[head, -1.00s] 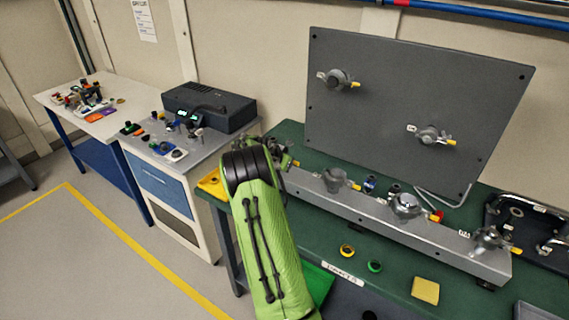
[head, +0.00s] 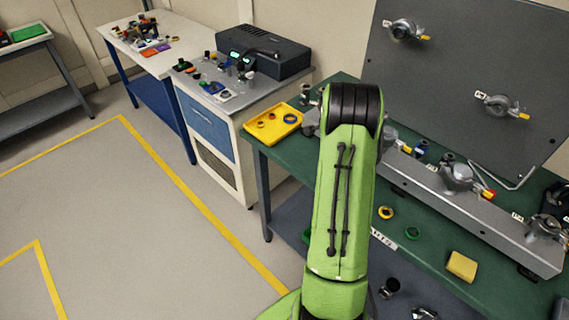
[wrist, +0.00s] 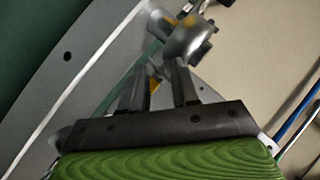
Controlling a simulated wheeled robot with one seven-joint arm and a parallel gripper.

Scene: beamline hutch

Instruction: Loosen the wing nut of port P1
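In the wrist view, my gripper (wrist: 161,68) has its two dark fingers apart, with a visible gap between them. A round grey metal fitting (wrist: 188,40) with yellow parts is just beyond the fingertips. A small yellow piece shows in the gap; I cannot tell whether it touches a finger. In the head view, my green arm hides the gripper and the left part of the grey metal bar (head: 497,217). Clamped fittings (head: 457,176) and (head: 545,228) stand on the bar. I cannot read which fitting is P1.
A grey upright panel (head: 450,70) carries two more fittings. The green bench (head: 425,272) holds a yellow tray (head: 272,124), a yellow block (head: 462,265) and small rings. A cabinet with a dark box (head: 264,52) stands behind left. The floor at left is clear.

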